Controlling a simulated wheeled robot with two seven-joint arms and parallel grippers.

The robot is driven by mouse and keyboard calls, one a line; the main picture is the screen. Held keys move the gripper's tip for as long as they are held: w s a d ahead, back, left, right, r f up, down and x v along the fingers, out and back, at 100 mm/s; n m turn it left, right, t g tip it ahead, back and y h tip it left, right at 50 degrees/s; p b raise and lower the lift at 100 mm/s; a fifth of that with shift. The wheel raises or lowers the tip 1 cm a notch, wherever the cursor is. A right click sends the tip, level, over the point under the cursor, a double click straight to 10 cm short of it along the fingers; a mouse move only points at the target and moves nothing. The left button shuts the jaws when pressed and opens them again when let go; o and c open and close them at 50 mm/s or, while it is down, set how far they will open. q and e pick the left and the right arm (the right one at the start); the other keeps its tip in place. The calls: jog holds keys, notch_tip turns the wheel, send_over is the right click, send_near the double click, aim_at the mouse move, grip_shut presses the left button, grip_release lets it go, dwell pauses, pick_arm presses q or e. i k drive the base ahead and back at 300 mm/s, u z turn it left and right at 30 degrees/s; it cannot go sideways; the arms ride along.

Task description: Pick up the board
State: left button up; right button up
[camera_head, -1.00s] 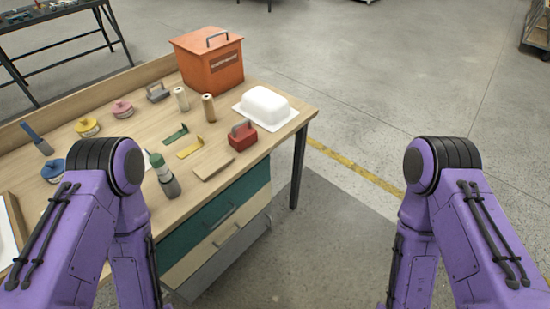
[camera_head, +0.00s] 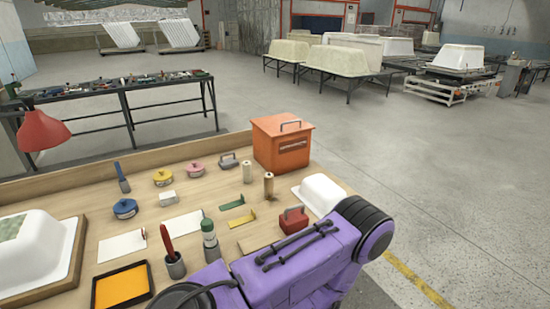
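A thin flat tan board (camera_head: 256,239) lies on the wooden workbench (camera_head: 93,187), near its front edge, to the left of the red block with a handle (camera_head: 293,220). My purple arm crosses in front and hides part of the board's near side. Two white flat sheets also lie on the bench: one on the left (camera_head: 119,248) and one in the middle (camera_head: 178,227). Neither gripper shows in the head view. Only arm links show, and I cannot tell which arm they belong to.
An orange box (camera_head: 281,143) and a white shell (camera_head: 319,194) stand at the right. A large white shell (camera_head: 35,255) is at the left, beside an orange-filled tray (camera_head: 122,289). Cups, tins and small tools are scattered between. Open floor lies to the right.

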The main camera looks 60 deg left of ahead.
aim_at(252, 245)
jog(key=i, duration=2.25)
jog(key=u, duration=3.2)
